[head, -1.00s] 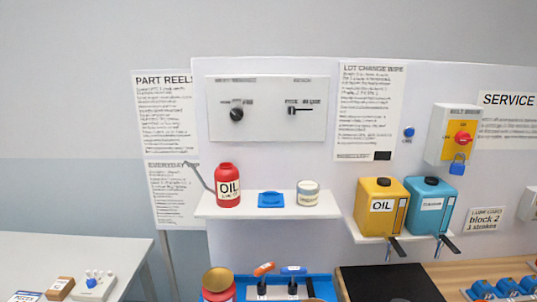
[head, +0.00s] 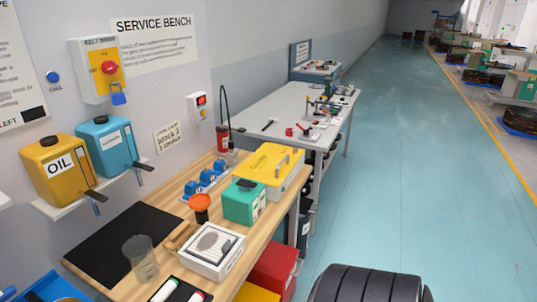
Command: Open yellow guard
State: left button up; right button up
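A yellow box-shaped cover (head: 262,170) with a light handle on its top sits at the right side of the wooden bench, behind a teal box. It looks closed; the lettering on its top is too small to read surely, so I cannot tell if it is the guard. Neither of my grippers is in view.
The wooden bench (head: 182,207) holds a black mat (head: 110,240), a clear beaker (head: 140,258), a white device (head: 212,250), blue parts (head: 207,178) and the teal box (head: 243,203). A grey table (head: 290,107) stands beyond. Open floor (head: 400,170) lies to the right.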

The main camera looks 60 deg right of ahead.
aim_at(271, 163)
jog(key=l+z, duration=0.1)
jog(key=z, duration=1.9)
